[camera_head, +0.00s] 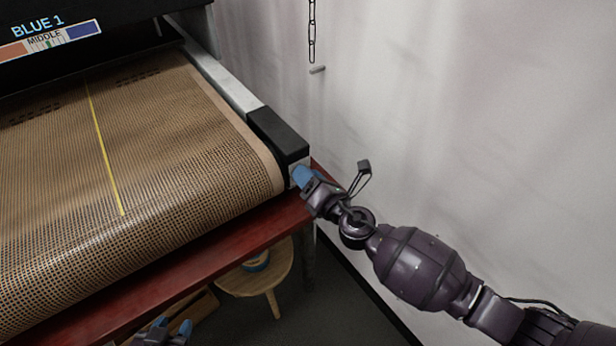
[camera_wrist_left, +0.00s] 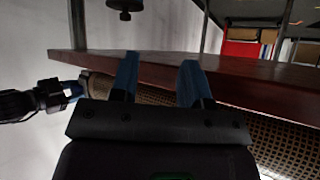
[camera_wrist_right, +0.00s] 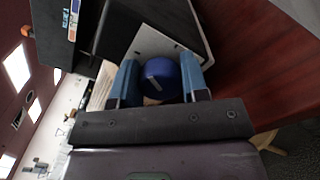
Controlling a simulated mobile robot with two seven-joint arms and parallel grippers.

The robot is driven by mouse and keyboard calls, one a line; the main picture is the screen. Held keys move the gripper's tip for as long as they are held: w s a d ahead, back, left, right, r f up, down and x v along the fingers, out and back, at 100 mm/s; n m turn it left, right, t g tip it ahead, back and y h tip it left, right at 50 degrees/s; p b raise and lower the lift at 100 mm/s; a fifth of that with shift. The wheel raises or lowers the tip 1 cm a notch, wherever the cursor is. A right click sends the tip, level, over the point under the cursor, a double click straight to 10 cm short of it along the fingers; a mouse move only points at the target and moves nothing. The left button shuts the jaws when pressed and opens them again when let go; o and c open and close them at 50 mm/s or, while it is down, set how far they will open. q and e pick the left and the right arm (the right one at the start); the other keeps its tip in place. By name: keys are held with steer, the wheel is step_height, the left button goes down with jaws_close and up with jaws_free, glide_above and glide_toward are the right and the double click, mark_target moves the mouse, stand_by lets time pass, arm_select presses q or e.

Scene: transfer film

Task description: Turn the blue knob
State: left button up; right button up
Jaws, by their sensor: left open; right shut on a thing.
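The blue knob (camera_wrist_right: 160,78) is round with a pale mark on its face, and shows between the fingers in the right wrist view. It sits at the end of the conveyor's side rail. My right gripper (camera_wrist_right: 156,84) is shut on the knob; in the head view my right gripper (camera_head: 301,176) is at the black corner block and its fingers hide the knob. My left gripper (camera_head: 172,328) is low at the bottom edge of the head view, below the red table edge. In the left wrist view my left gripper (camera_wrist_left: 157,75) is open with nothing between its blue fingers.
The mesh conveyor belt (camera_head: 150,150) with a yellow line lies left of the knob. A display (camera_head: 45,35) above it reads "BLUE 1" and "MIDDLE". A red table (camera_head: 200,255) runs beneath, with a wooden stool (camera_head: 265,280) below. A white wall (camera_head: 480,110) stands close on the right.

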steer(key=m, duration=0.3)
steer(key=shift+f, duration=0.1)
steer(key=m, duration=0.4)
steer(key=shift+m+p, duration=0.35)
steer(key=shift+m, duration=1.45)
steer(key=shift+m+p, duration=0.3)
steer(key=shift+f, duration=0.1)
steer(key=o, duration=0.7)
steer(key=shift+c, duration=0.2)
steer(key=shift+o, duration=1.4)
